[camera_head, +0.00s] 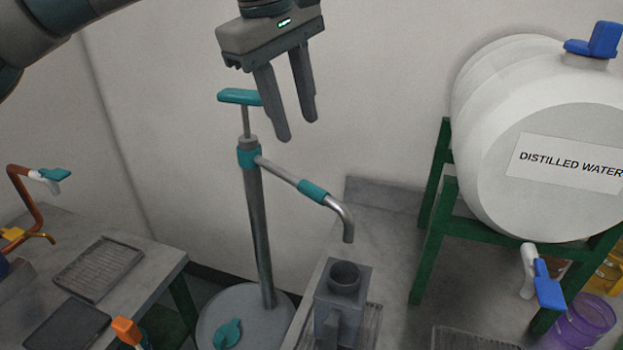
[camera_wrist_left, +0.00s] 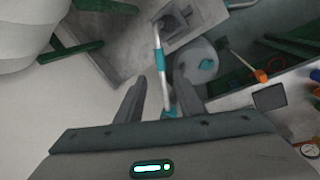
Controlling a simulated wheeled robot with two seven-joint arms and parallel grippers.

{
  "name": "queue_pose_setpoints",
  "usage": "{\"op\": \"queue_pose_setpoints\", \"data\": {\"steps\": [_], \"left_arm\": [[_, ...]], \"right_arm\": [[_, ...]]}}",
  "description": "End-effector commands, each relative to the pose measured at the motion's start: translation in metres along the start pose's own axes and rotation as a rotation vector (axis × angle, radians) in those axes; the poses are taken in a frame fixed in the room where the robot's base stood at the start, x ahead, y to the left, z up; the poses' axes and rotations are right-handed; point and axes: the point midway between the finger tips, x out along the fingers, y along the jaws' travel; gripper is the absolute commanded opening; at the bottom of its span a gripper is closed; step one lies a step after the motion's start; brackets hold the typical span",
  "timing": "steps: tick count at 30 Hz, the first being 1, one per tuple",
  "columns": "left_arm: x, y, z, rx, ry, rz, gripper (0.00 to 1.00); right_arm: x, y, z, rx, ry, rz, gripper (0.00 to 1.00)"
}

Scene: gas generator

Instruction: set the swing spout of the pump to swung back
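The pump (camera_head: 257,215) stands upright on a round grey base, with a teal T-handle (camera_head: 240,97) on top. Its swing spout (camera_head: 284,176) is a grey tube with a teal sleeve, reaching right and bending down above a grey box with a round opening (camera_head: 345,277). In the left wrist view the spout (camera_wrist_left: 158,50) runs up the middle, away from the fingers. My left gripper (camera_head: 297,127) points down, open and empty, above the spout and right of the handle. In the wrist view its fingers (camera_wrist_left: 149,100) frame the pump top. My right gripper does not show.
A white distilled water tank (camera_head: 535,140) on a green stand (camera_head: 437,230) is at right. A bench with trays (camera_head: 98,268) and a copper pipe tap (camera_head: 25,190) is at left. A wall is behind the pump. Open air surrounds the spout's sleeve.

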Motion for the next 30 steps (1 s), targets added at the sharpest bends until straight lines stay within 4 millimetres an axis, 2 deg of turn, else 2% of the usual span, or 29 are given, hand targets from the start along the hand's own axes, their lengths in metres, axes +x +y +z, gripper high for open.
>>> {"op": "queue_pose_setpoints", "data": {"steps": [5,9,15,22,30], "left_arm": [[0.029,0.000,0.000,0.001,-0.002,-0.004,0.34],[0.054,0.000,0.000,0.001,-0.002,-0.004,0.34],[0.090,-0.001,0.000,0.001,-0.002,-0.004,0.34],[0.125,0.000,0.000,-0.001,-0.001,-0.003,0.34],[0.144,0.000,0.000,-0.001,-0.001,0.000,0.34]], "right_arm": [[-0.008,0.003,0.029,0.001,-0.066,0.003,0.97],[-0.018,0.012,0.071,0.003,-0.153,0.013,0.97],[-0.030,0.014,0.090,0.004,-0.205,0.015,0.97],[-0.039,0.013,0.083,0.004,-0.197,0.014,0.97],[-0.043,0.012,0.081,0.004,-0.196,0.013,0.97]]}}
